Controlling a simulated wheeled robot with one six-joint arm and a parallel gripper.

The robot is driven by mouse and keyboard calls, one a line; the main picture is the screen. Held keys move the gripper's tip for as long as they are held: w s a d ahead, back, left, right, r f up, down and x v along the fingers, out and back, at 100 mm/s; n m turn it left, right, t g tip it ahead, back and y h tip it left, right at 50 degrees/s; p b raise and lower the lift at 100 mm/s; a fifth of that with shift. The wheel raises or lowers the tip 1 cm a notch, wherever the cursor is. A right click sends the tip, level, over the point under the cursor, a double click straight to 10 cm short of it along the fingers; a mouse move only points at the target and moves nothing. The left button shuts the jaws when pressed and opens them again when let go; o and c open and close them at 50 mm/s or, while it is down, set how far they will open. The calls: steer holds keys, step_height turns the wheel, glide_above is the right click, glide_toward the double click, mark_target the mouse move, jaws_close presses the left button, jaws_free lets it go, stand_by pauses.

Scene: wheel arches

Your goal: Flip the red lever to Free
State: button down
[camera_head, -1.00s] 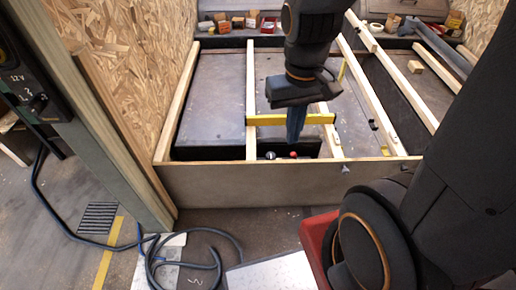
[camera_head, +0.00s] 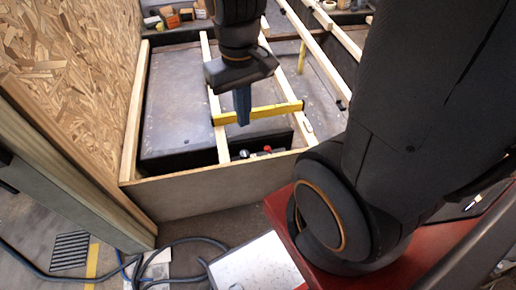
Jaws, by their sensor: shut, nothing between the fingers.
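The red lever (camera_head: 267,149) shows as a small red knob low inside the wooden frame, behind its front board. A small pale knob (camera_head: 244,154) sits just left of it. My gripper (camera_head: 242,120) points down above and slightly left of the two knobs. Its blue fingers are shut and empty, apart from the red lever. Any marking for Free is too small to read, and the lever's base is hidden behind the front board.
A yellow level (camera_head: 276,111) lies across the wooden rails right beside my fingers. The frame's front board (camera_head: 215,190) stands between me and the knobs. An OSB wall (camera_head: 75,60) closes the left side. Cables (camera_head: 190,245) and a white panel (camera_head: 255,265) lie in front.

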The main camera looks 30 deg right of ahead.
steer(key=w+d+f+n+h+b, duration=0.1)
steer(key=w+d+f+n+b, duration=0.15)
steer(key=w+f+b, duration=0.35)
steer(key=w+d+f+n+g+h+b, duration=0.1)
steer(key=w+f+n+b, duration=0.2)
steer(key=f, duration=0.5)
steer(key=w+d+f+n+h+b, duration=0.1)
steer(key=w+d+f+n+b, duration=0.15)
steer(key=f+b, duration=0.4)
steer(key=n+h+b, duration=0.3)
steer(key=n+b, duration=0.6)
steer(key=b, duration=0.4)
glide_toward(269, 152)
steer(key=w+a+r, duration=0.1)
steer(key=a+r, duration=0.1)
steer(key=a, duration=0.1)
steer(key=w+a+r, duration=0.1)
steer(key=shift+w+a, duration=0.15)
steer(key=shift+w, duration=0.15)
steer(key=b+x, duration=0.4)
steer(key=x, duration=0.6)
steer(key=shift+s+a, duration=0.1)
